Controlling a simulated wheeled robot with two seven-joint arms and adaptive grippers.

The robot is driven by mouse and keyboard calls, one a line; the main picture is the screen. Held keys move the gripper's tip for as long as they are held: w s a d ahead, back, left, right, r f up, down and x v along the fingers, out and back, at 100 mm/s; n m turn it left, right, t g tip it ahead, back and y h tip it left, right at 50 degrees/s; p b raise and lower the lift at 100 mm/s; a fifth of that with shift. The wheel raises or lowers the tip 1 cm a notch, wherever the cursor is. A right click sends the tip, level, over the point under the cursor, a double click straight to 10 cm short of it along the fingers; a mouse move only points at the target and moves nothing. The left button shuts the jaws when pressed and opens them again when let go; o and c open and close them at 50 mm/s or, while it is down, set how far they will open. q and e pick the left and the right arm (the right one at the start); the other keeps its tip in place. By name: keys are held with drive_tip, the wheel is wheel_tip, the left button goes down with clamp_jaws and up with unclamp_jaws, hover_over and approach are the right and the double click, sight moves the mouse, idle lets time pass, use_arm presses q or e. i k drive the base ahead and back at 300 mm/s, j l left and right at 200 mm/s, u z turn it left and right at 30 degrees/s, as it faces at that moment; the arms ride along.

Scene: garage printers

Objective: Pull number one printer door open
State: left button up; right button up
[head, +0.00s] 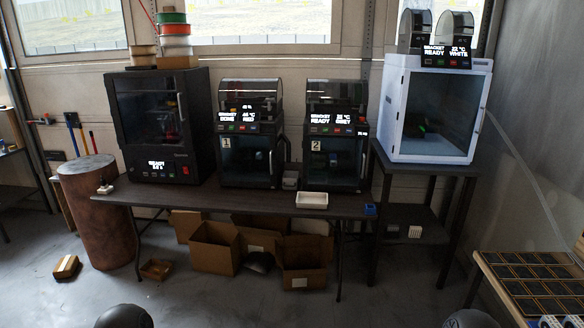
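The number one printer (251,105) stands near the middle of the dark table, with a white "1" label at its front left. Its display reads "BRACKET", "RED" and a temperature. Its dark, glassy front door (246,160) looks shut, and a thin light vertical strip shows near the right edge. A small pale shape shows dimly behind the glass. The similar number two printer (336,105) stands to its right, with its door also looking shut. Neither of my grippers is in view; only dark rounded parts of my arms show at the bottom edge.
A white printer (436,110) stands right. Cardboard boxes (214,248) lie below, a brown drum (95,210) left. The floor in front is mostly clear.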

sight(242, 159)
drive_tip(key=i, duration=2)
